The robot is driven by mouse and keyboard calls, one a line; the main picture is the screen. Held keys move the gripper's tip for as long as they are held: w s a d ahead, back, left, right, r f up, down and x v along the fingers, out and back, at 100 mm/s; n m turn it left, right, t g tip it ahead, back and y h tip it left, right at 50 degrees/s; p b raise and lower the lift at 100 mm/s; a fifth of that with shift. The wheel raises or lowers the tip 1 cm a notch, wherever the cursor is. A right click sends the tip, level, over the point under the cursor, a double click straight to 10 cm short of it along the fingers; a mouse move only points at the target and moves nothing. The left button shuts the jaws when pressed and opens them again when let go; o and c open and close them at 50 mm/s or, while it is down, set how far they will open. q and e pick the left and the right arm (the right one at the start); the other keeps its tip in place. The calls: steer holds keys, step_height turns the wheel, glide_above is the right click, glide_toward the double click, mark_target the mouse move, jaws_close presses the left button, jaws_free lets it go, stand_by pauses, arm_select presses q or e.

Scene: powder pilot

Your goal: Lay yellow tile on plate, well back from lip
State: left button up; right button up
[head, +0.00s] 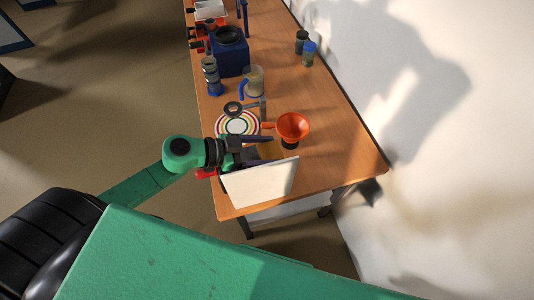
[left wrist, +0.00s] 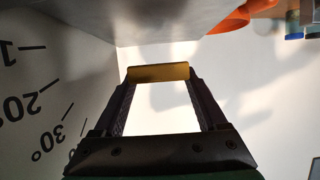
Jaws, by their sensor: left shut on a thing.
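My left gripper (head: 266,149) is shut on the yellow tile (left wrist: 158,72), which spans the gap between its fingertips in the left wrist view (left wrist: 160,84). In the head view the tile shows only as a small tan-yellow patch (head: 270,151), partly covered by the fingers. A white upright board (head: 262,184) stands just in front of the gripper. Its marked face (left wrist: 35,90), with degree numbers, shows in the wrist view. A grey flat surface (left wrist: 150,16), perhaps the plate, shows beyond the tile; I cannot tell whether they touch. The plate's lip cannot be made out. My right gripper is not in view.
An orange funnel (head: 292,126) stands close right of the gripper. A round target with coloured rings (head: 237,124) lies behind it. A jug (head: 254,80), a blue machine (head: 230,55) and jars (head: 308,52) stand farther back. The table's right front (head: 340,165) is clear.

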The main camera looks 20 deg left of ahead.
arm_select(q)
steer(key=shift+a+f, duration=0.1)
steer(key=shift+f, duration=0.7)
steer(key=shift+f, duration=0.45)
steer(key=shift+f, duration=0.1)
steer(key=o, duration=1.4)
